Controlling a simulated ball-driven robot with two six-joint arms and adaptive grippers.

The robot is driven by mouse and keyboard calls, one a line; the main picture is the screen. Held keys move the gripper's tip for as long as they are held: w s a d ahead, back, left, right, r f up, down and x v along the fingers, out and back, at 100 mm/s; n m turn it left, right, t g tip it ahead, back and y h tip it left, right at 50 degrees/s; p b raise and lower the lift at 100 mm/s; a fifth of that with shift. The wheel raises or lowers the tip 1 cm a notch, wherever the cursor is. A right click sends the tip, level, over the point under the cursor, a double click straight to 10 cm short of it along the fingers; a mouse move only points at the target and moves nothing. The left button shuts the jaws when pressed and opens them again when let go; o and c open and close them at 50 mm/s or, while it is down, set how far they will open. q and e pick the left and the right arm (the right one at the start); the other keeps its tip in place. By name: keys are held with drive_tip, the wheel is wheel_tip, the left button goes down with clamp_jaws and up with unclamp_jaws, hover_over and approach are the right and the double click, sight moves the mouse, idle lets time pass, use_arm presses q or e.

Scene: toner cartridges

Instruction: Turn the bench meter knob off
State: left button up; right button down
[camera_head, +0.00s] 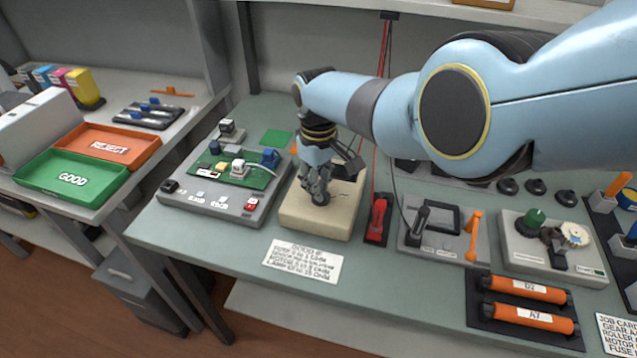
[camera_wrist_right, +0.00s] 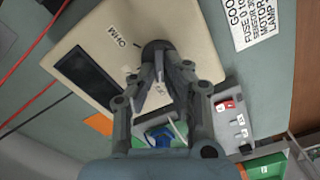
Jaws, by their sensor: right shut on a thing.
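The bench meter (camera_head: 312,222) is a beige box on the bench, left of the middle in the head view. In the right wrist view the meter (camera_wrist_right: 106,35) shows a dark display (camera_wrist_right: 85,75) and an "OHM" label beside the dark round knob (camera_wrist_right: 157,46). My right gripper (camera_head: 318,190) reaches down onto the meter's top and is shut on the knob. In the right wrist view its fingers (camera_wrist_right: 160,75) meet at the knob and partly cover it. The knob's pointer and any "off" mark cannot be made out. My left gripper is not in view.
A grey board with a green circuit (camera_head: 235,175) stands just left of the meter. A red probe (camera_head: 378,218) in a dark holder and a grey fixture (camera_head: 440,235) stand to the right. A printed card (camera_head: 303,261) lies in front. My right arm spans the upper right.

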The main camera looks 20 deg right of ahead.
idle(0.3)
drive_tip(key=c, duration=1.4)
unclamp_jaws()
wheel_tip(320, 180, up, 12)
